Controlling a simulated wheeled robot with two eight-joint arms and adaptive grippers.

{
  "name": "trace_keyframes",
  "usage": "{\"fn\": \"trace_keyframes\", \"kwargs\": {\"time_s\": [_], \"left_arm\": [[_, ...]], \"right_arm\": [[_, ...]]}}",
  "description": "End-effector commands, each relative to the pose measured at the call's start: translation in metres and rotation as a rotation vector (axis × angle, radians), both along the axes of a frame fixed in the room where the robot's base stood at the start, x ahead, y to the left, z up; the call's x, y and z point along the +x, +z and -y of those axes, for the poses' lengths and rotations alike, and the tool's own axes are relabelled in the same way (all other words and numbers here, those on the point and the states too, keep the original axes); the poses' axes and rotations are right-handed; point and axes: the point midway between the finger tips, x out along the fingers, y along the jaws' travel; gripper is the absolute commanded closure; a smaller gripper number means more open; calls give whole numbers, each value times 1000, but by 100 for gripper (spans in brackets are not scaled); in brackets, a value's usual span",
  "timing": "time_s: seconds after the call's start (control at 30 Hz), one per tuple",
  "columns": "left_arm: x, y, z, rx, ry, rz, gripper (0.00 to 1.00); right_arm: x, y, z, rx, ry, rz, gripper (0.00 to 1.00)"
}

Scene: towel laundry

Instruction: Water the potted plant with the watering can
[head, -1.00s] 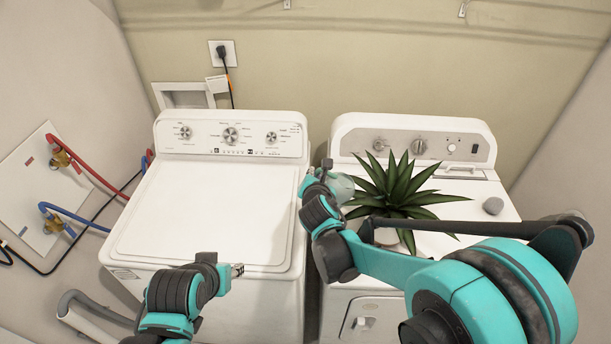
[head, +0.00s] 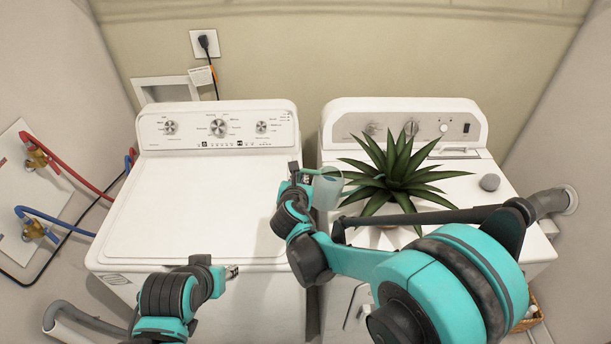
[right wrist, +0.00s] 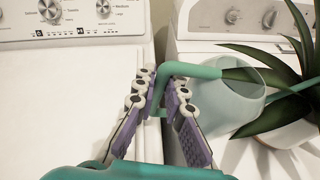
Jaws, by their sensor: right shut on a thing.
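The watering can (head: 327,190) has a pale green body and a teal handle. My right gripper (right wrist: 166,92) is shut on the handle, which shows between its fingers in the right wrist view. The can's body (right wrist: 222,105) is held just left of the plant, and a teal spout-like part (right wrist: 285,92) reaches in among the leaves. The potted plant (head: 395,176) has long dark green spiky leaves and stands on the right machine. Its pot is mostly hidden by leaves and my right arm. My left gripper (head: 232,271) is empty over the left machine's front; its jaw opening is unclear.
A white washer (head: 195,210) stands left and a white dryer (head: 470,215) right, with a narrow gap between them. A grey round stone-like object (head: 490,182) sits on the dryer right of the plant. The washer's lid is clear. Hoses (head: 75,180) run along the left wall.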

Motion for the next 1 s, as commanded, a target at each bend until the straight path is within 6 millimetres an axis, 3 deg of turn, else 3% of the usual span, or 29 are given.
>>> {"fn": "trace_keyframes", "kwargs": {"time_s": [0.07,0.6,1.0], "left_arm": [[0,-8,0,0,0,0,60],[0,-17,0,0,0,0,60],[0,-18,0,0,0,0,60]], "right_arm": [[0,-8,-8,-32,3,2,100],[-1,-10,-56,-147,1,4,100],[-1,-10,-61,-162,-1,4,100]]}}
